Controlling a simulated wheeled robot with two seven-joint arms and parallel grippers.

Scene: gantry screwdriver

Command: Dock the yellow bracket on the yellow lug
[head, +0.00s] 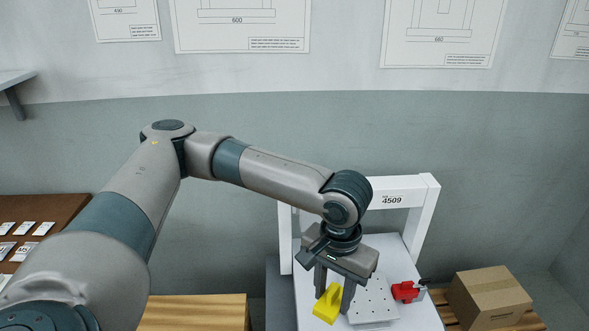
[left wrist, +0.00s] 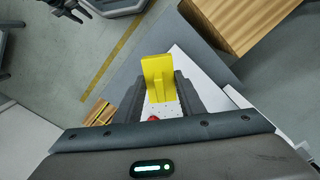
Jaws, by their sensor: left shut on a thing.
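The yellow bracket (head: 325,308) is between the fingers of my left gripper (head: 334,298), which is shut on it. In the head view it is over the left part of the white table, left of the perforated plate. In the left wrist view the bracket (left wrist: 158,75) is a flat yellow plate with ribs, standing out past the fingertips. I cannot make out a separate yellow lug in either view; the arm and bracket may hide it. A dark shape at the top left of the left wrist view may be my right gripper, but its fingers are unclear.
A light perforated plate (head: 372,302) lies on the white table (head: 425,312). A red part (head: 405,291) with a dark end is at its right. A white gantry frame (head: 430,205) stands behind. A cardboard box (head: 488,297) is on a pallet at right.

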